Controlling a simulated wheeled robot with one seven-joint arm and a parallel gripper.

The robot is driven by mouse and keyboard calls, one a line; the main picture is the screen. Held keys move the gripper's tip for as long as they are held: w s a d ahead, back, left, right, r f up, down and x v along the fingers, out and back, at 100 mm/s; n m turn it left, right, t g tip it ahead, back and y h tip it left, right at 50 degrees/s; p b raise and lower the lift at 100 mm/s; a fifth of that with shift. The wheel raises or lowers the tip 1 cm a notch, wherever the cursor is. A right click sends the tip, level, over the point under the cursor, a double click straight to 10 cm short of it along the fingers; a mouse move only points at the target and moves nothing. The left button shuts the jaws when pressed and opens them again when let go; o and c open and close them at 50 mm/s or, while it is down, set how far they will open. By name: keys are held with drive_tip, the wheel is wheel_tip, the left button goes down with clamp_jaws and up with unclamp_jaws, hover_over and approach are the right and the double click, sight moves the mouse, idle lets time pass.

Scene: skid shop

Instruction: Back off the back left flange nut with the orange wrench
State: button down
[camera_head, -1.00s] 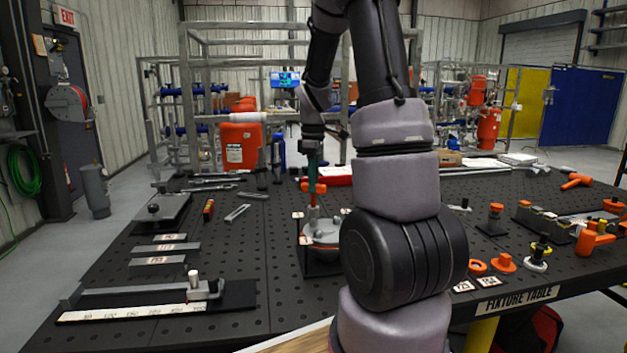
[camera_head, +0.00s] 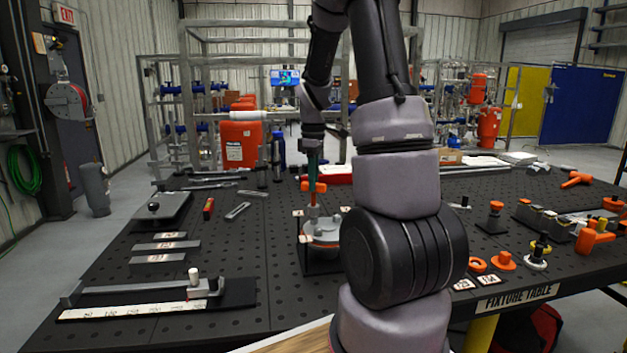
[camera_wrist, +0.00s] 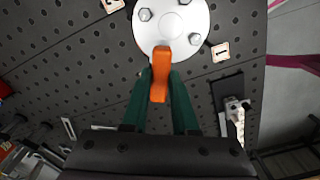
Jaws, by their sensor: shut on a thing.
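The orange wrench (camera_wrist: 160,75) is held between the green fingers of my gripper (camera_wrist: 160,88). In the head view my gripper (camera_head: 313,172) points down, with the orange wrench (camera_head: 313,188) at its fingertips above the round grey flange (camera_head: 322,234). In the wrist view the flange (camera_wrist: 172,24) shows several hex nuts, one (camera_wrist: 145,15) at its left and one (camera_wrist: 195,39) at its right. The wrench's far end overlaps the flange's near edge and hides what lies beneath it. I cannot tell whether it is seated on a nut.
Number tags (camera_wrist: 220,52) lie around the flange on the perforated black fixture table (camera_head: 235,265). A grey slide gauge (camera_head: 150,292) lies at front left. Orange knobs and fittings (camera_head: 503,261) stand at right.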

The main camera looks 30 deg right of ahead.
drive_tip(key=shift+f, duration=1.1)
drive_tip(key=shift+n, duration=1.7)
drive_tip(key=shift+n, duration=1.7)
